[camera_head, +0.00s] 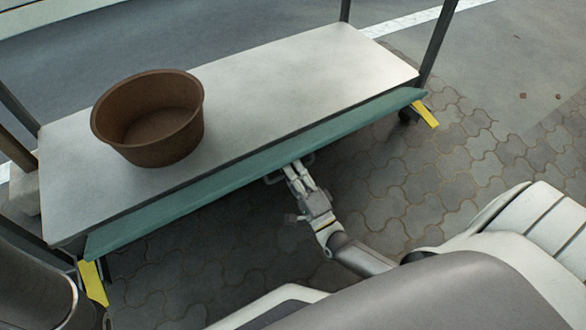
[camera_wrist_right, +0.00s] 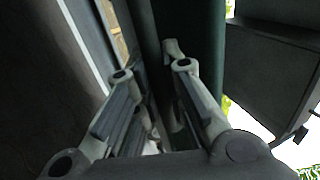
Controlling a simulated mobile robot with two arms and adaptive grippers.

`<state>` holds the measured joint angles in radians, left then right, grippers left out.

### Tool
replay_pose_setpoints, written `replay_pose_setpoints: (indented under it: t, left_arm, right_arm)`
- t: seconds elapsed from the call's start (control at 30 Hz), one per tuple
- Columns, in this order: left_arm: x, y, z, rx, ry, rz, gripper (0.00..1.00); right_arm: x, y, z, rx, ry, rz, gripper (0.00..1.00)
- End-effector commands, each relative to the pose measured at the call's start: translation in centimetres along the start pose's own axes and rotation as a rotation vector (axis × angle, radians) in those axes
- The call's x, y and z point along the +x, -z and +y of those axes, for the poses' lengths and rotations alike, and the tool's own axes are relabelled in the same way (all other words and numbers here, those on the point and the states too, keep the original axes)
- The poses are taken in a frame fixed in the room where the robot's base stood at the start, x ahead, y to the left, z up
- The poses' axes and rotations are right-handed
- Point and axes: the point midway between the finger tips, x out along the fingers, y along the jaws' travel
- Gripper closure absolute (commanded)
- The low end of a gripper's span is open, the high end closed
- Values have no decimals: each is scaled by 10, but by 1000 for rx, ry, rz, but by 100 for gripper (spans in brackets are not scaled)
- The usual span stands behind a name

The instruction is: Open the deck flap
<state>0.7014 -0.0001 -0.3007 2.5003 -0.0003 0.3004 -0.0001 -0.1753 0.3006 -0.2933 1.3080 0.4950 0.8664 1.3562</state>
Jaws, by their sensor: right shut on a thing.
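The deck flap (camera_head: 215,180) is a long green panel along the near edge of the grey cart deck (camera_head: 300,75). It slants outward and down from that edge. My right gripper (camera_head: 295,168) is at the middle of the flap's lower edge, shut on a pale handle (camera_head: 308,158) there. The fingers hide most of the handle. In the right wrist view the fingers (camera_wrist_right: 152,70) reach up beside the green flap (camera_wrist_right: 206,40); the exact grip between them is dark and hard to see. My left gripper is not in view.
A brown clay bowl (camera_head: 150,115) stands on the deck's left part. Yellow brackets (camera_head: 95,283) (camera_head: 425,114) sit near both ends of the flap. Dark posts (camera_head: 436,45) rise at the deck corners. Paved ground (camera_head: 420,190) is clear right of the flap.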

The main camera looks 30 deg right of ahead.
Motion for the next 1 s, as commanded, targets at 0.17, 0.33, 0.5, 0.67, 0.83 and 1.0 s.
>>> replay_pose_setpoints:
  t: [0.17,0.33,0.5,0.67,0.83,1.0]
  left_arm:
    - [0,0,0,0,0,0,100]
    - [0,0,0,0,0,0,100]
    - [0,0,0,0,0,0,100]
    - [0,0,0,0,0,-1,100]
    - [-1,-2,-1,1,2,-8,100]
    - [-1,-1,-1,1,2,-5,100]
  right_arm:
    - [-1,-1,2,4,-4,-1,100]
    - [-1,-1,1,4,-4,-1,86]
    - [-1,-1,1,2,-2,-1,66]
    - [0,0,0,1,1,0,66]
    - [-1,0,-1,1,2,0,66]
    - [-22,0,1,0,-3,-1,66]
